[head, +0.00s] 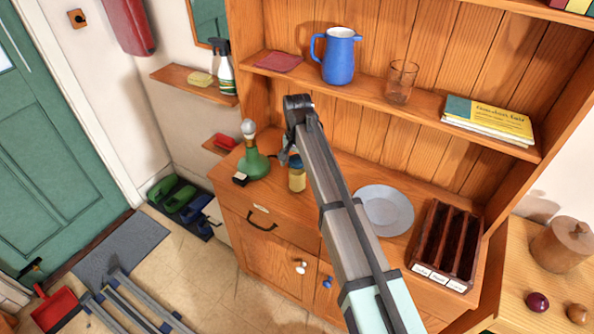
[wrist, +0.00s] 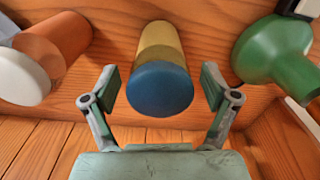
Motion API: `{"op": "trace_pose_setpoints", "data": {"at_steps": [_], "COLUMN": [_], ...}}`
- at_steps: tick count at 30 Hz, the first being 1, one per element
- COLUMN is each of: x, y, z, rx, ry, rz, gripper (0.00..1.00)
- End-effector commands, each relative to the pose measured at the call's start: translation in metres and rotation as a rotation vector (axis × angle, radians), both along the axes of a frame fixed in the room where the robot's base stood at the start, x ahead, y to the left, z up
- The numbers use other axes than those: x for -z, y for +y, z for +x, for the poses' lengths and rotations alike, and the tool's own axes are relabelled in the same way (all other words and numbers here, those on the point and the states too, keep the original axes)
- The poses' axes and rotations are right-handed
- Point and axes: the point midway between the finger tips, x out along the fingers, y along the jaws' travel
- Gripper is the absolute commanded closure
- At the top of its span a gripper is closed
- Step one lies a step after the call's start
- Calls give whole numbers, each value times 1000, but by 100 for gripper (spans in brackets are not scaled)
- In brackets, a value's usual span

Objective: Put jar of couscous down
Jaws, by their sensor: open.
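The jar of couscous (head: 297,177) stands on the wooden dresser counter, a pale yellow jar with a blue lid. In the wrist view the jar (wrist: 159,80) is between the two fingers of my gripper (wrist: 160,95), its blue lid toward the camera. The fingers are spread, with a visible gap on each side of the jar. In the head view my arm hides part of the area around the jar, and my gripper (head: 288,155) shows only in small part beside it.
A green lamp-like item (head: 256,163) stands left of the jar; it also shows in the wrist view (wrist: 270,52). A grey plate (head: 384,211) and a dark slotted rack (head: 445,245) occupy the counter's right.

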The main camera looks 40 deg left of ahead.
Motion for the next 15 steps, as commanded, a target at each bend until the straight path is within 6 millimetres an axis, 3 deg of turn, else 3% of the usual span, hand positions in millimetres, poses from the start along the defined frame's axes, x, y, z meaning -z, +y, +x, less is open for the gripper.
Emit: {"op": "trace_pose_setpoints", "data": {"at_steps": [9, 15], "x": [-59, -86], "y": [1, 1], "z": [1, 1], "rx": [0, 0], "ry": [-2, -1], "rz": [1, 1], "gripper": [14, 14]}}
